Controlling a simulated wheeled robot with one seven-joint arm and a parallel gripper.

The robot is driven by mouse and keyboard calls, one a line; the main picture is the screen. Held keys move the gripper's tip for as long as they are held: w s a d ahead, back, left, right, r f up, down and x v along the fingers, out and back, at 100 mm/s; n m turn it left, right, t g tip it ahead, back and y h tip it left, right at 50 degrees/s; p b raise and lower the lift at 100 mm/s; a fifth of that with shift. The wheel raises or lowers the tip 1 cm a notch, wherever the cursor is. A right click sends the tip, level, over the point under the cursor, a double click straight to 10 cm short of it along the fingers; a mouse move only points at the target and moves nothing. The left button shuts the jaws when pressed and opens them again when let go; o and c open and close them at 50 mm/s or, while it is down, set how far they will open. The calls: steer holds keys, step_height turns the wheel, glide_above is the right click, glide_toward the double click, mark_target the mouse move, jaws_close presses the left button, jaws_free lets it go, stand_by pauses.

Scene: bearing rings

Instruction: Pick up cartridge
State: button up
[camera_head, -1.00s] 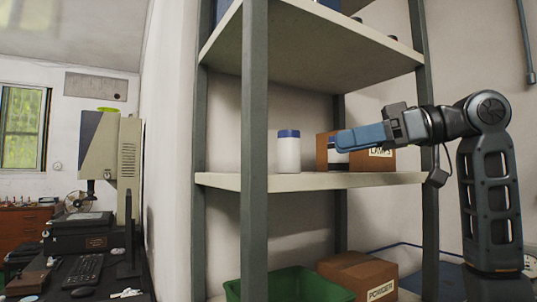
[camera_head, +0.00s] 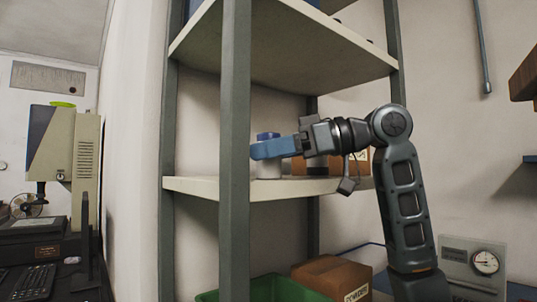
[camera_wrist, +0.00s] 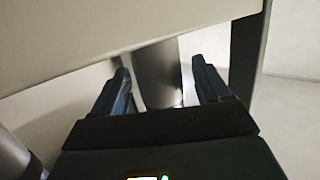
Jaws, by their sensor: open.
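A white jar with a blue cap (camera_head: 268,136) stands upright on the middle shelf. My gripper (camera_head: 258,151) is level, its blue fingers crossing in front of the jar and hiding its middle. In the wrist view, my gripper (camera_wrist: 160,68) is open, with a grey cylinder (camera_wrist: 157,72) between the fingers and a gap on each side. I cannot tell whether this cylinder is the blue-capped jar, or which is the cartridge. A second, dark-topped container (camera_head: 316,163) stands behind my gripper, mostly hidden.
The shelf board (camera_head: 225,187) carries these things, with a brown box (camera_head: 363,164) on the right. A grey post (camera_head: 236,150) rises in front. Below are a green bin (camera_head: 275,290) and another brown box (camera_head: 330,272). Another rounded grey thing (camera_wrist: 12,155) shows lower left in the wrist view.

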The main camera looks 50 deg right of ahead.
steer(key=shift+w, duration=0.1)
steer(key=c, duration=1.1)
